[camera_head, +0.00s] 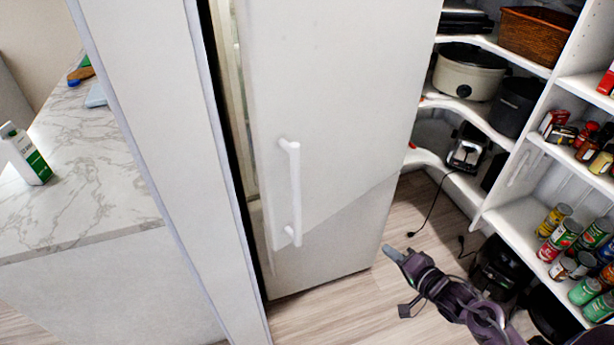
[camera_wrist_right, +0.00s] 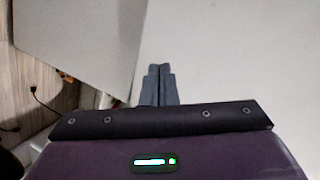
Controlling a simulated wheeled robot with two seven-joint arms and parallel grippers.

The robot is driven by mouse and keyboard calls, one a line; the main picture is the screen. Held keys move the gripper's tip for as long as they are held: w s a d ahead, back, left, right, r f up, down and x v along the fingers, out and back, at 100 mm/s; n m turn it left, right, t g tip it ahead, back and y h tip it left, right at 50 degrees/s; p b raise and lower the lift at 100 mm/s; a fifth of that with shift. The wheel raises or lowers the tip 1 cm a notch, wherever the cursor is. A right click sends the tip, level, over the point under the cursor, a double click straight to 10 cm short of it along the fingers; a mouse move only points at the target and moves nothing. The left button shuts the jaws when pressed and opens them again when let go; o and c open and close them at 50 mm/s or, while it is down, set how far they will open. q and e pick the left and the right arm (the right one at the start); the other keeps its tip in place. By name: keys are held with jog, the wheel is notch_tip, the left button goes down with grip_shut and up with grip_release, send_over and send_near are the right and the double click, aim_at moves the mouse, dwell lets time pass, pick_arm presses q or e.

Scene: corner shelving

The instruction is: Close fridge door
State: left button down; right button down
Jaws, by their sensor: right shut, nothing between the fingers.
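The fridge door (camera_head: 335,110) is a tall white panel with a vertical white handle (camera_head: 295,195). It stands slightly ajar: a gap along its left side shows the fridge interior (camera_head: 237,110). My right gripper (camera_head: 392,252) is at the lower right of the door, near its right edge, with its fingers shut and empty. In the right wrist view the closed fingertips (camera_wrist_right: 160,70) point toward pale, flat surfaces; I cannot tell whether they touch. My left gripper is not in view.
A white panel (camera_head: 165,150) stands left of the fridge. A marble counter (camera_head: 100,200) holds a green-and-white carton (camera_head: 28,158). Corner shelves (camera_head: 515,215) with cans and appliances stand close on the right. Bare wooden floor (camera_head: 345,300) lies below the door.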

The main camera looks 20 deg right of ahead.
jog(key=a+r+t+y, duration=0.2)
jog(key=a+r+y, duration=0.3)
jog(key=r, duration=0.9)
jog(key=g+y, duration=0.1)
jog(key=y, duration=0.1)
send_near(299, 171)
jog(key=p+x, duration=0.3)
jog(key=x, duration=0.4)
jog(key=shift+s+a, duration=0.1)
jog(key=shift+m, duration=0.3)
